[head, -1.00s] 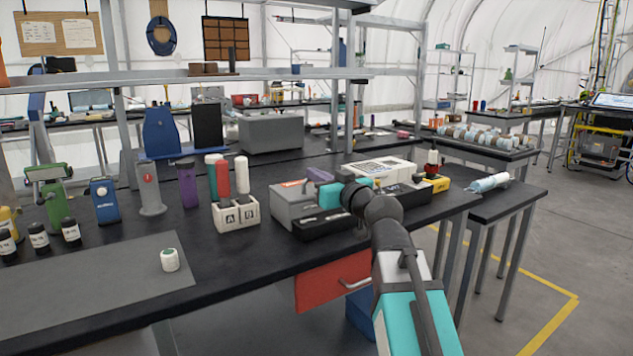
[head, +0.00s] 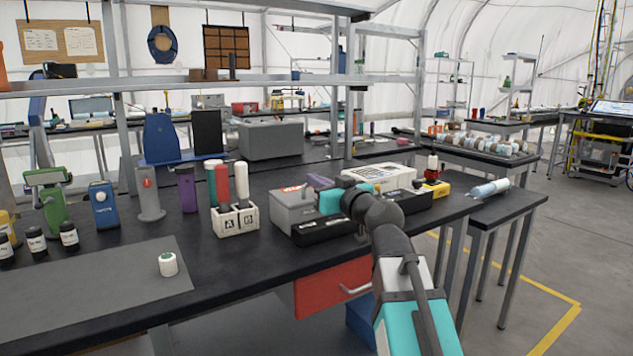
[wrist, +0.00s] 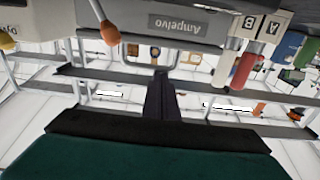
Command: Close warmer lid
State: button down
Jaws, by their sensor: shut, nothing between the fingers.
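The warmer appears to be the grey box (head: 293,212) on the black bench, right of the white A/B holder. A grey body labelled "Ampelvo" (wrist: 186,25) shows upside down in the wrist view, with a bent metal handle (wrist: 177,60) and an orange knob (wrist: 110,33) on a lever. I cannot tell how far its lid is open. My gripper (wrist: 160,80) is shut and empty, its dark fingers close to the metal handle; contact is unclear. In the head view my teal wrist is over the box's right side and hides the fingertips.
The white A/B holder (head: 236,223) with red and white tubes stands left of the box. A black tray (head: 318,232) lies in front. A white box (head: 380,176) and a yellow item (head: 437,188) stand to the right. The grey mat (head: 90,292) is mostly clear.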

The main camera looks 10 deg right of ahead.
jog(key=s+d+r+b, duration=0.2)
jog(key=s+d+b, duration=0.1)
jog(key=s, duration=0.5)
jog(key=shift+s+d+r, duration=0.15)
jog(key=shift+d+r, duration=0.1)
jog(key=shift+d, duration=0.1)
dwell(0.8)
dwell(0.4)
